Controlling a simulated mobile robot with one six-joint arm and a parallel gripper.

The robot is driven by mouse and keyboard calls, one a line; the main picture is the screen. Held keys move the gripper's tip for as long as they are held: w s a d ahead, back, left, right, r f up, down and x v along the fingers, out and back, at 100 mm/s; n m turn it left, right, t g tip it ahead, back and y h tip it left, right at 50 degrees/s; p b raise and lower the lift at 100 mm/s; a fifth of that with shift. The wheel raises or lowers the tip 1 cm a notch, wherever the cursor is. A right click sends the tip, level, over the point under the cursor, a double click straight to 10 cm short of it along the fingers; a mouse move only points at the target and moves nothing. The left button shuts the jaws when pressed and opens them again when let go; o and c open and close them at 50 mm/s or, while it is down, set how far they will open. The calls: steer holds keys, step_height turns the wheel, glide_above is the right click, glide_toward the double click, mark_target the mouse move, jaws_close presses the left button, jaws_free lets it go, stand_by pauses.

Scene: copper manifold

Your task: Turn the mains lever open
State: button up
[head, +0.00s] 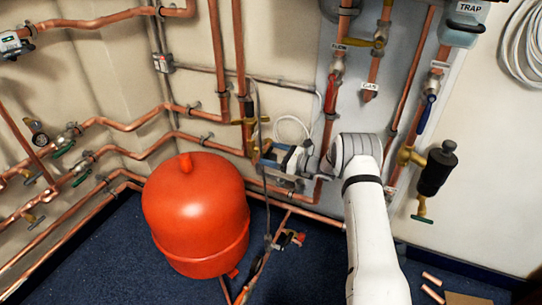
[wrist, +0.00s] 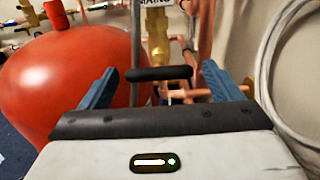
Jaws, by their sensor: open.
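My gripper (wrist: 160,80) is open, with its two blue fingers spread apart. A black lever handle (wrist: 159,73) lies crosswise between the fingers in the wrist view, with gaps at both ends. I cannot tell how deep between the fingers it sits. Behind it stands an upright brass valve body (wrist: 157,38), and a label reading MAINS (wrist: 156,2) is cut by the top edge. In the head view my gripper (head: 268,153) is at the lower pipes, right of the red tank; the handle cannot be made out there.
The red tank (head: 195,212) stands close to my gripper's left. A white hose coil (wrist: 288,75) hangs at the right in the wrist view. Copper pipes (head: 232,50) run along the wall around my gripper. Blue carpet (head: 100,260) is open at the front left.

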steer(key=shift+a, duration=0.2)
steer(key=shift+c, duration=0.3)
steer(key=c, duration=0.9)
